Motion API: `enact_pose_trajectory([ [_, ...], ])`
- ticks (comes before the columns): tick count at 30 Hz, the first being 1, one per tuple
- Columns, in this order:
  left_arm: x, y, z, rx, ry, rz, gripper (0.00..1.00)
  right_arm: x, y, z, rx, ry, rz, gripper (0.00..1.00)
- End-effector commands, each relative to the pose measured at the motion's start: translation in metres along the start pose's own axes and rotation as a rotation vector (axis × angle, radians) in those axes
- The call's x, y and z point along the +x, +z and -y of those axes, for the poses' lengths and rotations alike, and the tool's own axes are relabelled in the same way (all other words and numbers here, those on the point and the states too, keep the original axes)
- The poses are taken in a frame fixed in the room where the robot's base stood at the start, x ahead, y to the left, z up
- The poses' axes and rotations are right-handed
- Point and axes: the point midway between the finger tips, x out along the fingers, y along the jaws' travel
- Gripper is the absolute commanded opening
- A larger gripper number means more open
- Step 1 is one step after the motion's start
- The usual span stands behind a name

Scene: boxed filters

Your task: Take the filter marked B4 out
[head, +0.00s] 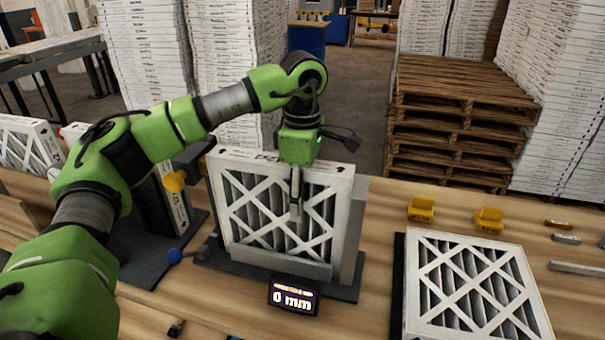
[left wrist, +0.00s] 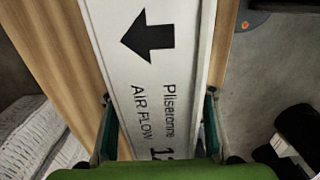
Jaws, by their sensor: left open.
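A white-framed pleated filter (head: 275,205) stands upright in a dark stand on the bench in the head view. Its top edge (left wrist: 150,70) fills the middle of the left wrist view, with a black arrow, "AIR FLOW" and part of a number. I cannot read a B4 mark on it. My left gripper (head: 296,195) is open over this filter. One finger shows in front of its face; in the left wrist view the fingers lie on either side of the edge. I cannot tell whether they touch it. My right gripper is not in view.
A second filter (head: 470,290) lies flat at the right, with yellow blocks (head: 421,208) behind it. A display (head: 293,297) reading "0 mm" stands in front of the stand. More filters stand at the left. Pallets (head: 455,120) and tall white stacks are behind the bench.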

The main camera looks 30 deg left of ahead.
Motion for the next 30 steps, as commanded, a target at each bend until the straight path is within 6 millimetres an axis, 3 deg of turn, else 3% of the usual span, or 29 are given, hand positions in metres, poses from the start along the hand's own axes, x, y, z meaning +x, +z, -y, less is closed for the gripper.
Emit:
enact_pose_trajectory([
  [6,0.015,0.0,0.0,-0.001,0.0,0.0,0.51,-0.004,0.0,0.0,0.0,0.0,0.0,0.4],
  [14,0.016,0.0,0.0,-0.001,0.001,0.0,0.51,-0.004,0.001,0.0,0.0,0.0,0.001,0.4],
  [20,0.016,0.0,0.0,-0.001,0.0,0.0,0.06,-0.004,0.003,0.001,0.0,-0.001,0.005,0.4],
  [30,0.015,-0.003,0.0,-0.001,0.0,0.0,0.06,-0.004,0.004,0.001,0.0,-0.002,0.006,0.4],
])
